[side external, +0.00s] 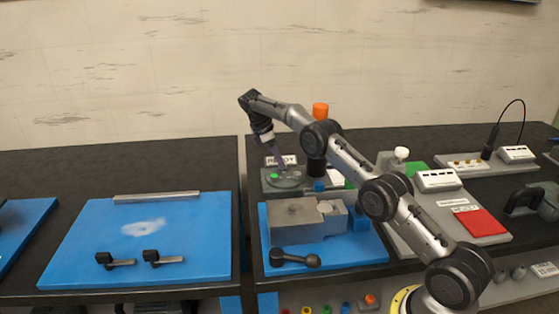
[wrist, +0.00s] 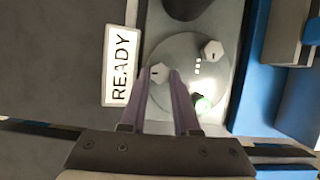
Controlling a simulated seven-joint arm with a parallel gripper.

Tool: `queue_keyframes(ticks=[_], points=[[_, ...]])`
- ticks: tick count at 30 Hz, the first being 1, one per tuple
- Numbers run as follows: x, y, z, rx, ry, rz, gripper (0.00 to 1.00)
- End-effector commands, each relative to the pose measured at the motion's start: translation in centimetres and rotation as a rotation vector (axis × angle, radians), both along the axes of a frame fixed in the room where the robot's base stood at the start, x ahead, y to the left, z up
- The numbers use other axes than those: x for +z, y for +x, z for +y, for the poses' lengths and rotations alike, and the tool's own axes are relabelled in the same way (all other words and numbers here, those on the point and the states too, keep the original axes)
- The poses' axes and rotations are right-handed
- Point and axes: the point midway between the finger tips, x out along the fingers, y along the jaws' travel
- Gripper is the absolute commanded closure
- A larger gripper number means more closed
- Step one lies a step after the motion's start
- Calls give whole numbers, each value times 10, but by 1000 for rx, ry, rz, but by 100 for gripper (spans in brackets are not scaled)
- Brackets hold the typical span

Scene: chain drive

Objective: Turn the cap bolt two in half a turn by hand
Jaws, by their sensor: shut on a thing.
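In the wrist view, a hex-headed bolt (wrist: 158,75) stands on a round grey cap (wrist: 183,52). My gripper (wrist: 159,72) has its two purple fingers on either side of this bolt and is shut on it. A second hex bolt (wrist: 212,50) stands to the right on the same cap, clear of the fingers. I cannot read any bolt number. In the side view my gripper (side external: 284,168) points down at the cap's grey fixture (side external: 269,188), and the bolts are too small to tell apart.
A READY sign (wrist: 121,66) lies close to the left of the fingers. A grey block (side external: 290,230) sits on a blue mat (side external: 345,252) in front, with a black-handled lever (side external: 295,257).

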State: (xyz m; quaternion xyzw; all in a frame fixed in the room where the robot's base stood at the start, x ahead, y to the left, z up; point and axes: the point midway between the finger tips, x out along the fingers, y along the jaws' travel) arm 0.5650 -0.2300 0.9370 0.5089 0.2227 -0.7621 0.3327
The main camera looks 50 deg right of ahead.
Motion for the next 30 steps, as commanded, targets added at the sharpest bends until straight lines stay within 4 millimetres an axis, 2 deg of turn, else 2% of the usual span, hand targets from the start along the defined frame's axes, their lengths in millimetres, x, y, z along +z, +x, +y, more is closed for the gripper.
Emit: queue_keyframes(ticks=[5, 6, 10, 20, 30], points=[[3, 0, 1, 1, 0, -3, 100], [3, 0, 1, 1, 0, -3, 65], [2, 0, 0, 1, -1, -3, 42], [2, 0, 0, 2, 0, -2, 40], [30, 1, 0, 2, -2, -5, 40]])
